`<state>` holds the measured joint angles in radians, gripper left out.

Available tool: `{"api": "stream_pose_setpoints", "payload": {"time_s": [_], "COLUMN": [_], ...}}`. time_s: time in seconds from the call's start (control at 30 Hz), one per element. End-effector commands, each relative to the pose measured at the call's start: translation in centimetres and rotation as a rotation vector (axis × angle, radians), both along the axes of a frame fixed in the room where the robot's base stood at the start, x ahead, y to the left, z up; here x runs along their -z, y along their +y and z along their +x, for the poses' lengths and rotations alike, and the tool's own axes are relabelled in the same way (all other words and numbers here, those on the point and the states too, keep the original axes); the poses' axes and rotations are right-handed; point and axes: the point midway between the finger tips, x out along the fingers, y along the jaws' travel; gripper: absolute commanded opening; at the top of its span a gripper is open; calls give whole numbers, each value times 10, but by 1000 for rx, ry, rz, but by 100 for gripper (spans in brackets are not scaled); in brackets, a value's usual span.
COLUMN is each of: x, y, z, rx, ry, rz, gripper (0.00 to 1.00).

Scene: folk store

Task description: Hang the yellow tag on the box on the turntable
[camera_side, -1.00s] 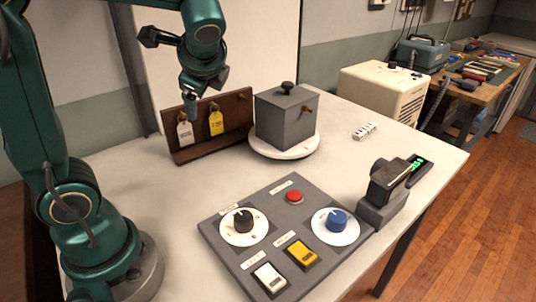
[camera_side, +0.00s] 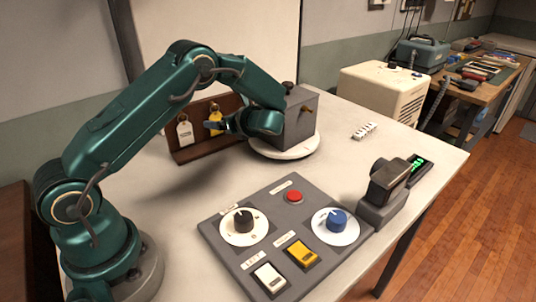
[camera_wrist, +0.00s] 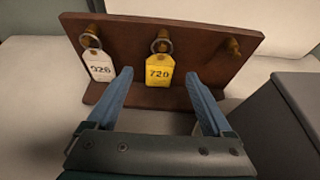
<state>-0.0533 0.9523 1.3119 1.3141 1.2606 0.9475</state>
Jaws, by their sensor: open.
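The yellow tag (camera_wrist: 159,72), marked 720, hangs by a ring from the middle peg of the brown rack (camera_wrist: 205,50). In the side view the yellow tag (camera_side: 215,118) is partly hidden by my gripper (camera_side: 217,126). My gripper (camera_wrist: 158,88) is open, its blue fingers on either side of the tag and a little short of it, with nothing held. The grey box (camera_side: 303,118) stands on the round white turntable (camera_side: 290,153), right of the rack. A peg (camera_side: 306,108) sticks out of its side. In the wrist view the box (camera_wrist: 285,110) is at the right edge.
A white tag (camera_side: 185,132) marked 926 hangs on the rack's left peg; the right peg (camera_wrist: 233,46) is bare. A control panel (camera_side: 285,235) with knobs, a red button and switches lies in front. A dark stand device (camera_side: 385,190) is at right.

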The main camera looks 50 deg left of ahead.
Motion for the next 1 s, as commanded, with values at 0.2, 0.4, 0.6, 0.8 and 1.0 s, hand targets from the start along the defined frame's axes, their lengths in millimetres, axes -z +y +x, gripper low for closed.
{"api": "stream_pose_setpoints", "payload": {"time_s": [0.2,0.4,0.6,0.8,1.0], "x": [10,14,14,14,13], "y": [25,33,33,33,33], "z": [0,1,1,1,1], "rx": [-4,0,0,0,0], "ry": [-2,-1,-2,-2,-2], "rz": [-1,-2,-2,-2,-2], "gripper": [85,85,85,12,0]}}
